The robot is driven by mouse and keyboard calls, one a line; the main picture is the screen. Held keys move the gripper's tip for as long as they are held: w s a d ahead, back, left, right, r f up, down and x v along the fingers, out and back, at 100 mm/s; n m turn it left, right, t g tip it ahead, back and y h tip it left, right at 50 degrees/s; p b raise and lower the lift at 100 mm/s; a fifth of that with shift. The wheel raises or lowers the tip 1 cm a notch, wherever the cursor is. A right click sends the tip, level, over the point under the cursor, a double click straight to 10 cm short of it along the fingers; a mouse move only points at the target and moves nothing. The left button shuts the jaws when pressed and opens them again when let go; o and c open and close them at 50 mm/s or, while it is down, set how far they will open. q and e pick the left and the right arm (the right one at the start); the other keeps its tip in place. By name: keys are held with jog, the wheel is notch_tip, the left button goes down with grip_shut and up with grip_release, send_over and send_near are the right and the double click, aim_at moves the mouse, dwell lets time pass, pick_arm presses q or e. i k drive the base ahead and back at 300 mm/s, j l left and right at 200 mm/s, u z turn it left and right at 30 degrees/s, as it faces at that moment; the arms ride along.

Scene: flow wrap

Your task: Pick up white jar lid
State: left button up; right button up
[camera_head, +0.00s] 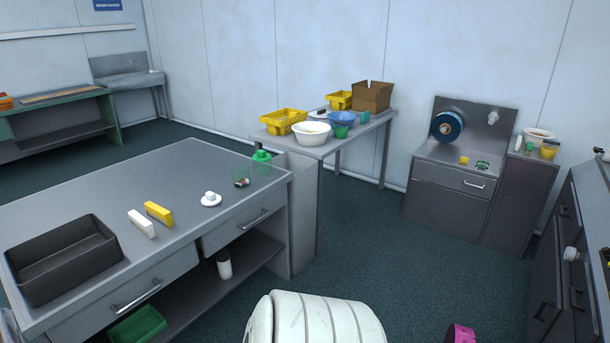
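The white jar lid (211,200) is a small round disc with a raised knob. It lies on the grey metal table (105,188), near its front right edge. It seems to lie flat with the knob up, and nothing covers it. Neither of my grippers shows in the head view, so I cannot see their state or where they are relative to the lid.
A dark tray (64,293), a white block (142,224) and a yellow block (158,212) are left of the lid. A green-topped item (261,156) and a small dark item (241,183) are behind it to the right. Bare tabletop surrounds the lid.

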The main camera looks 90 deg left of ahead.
aim_at(211, 200)
jog(key=u, duration=3.2)
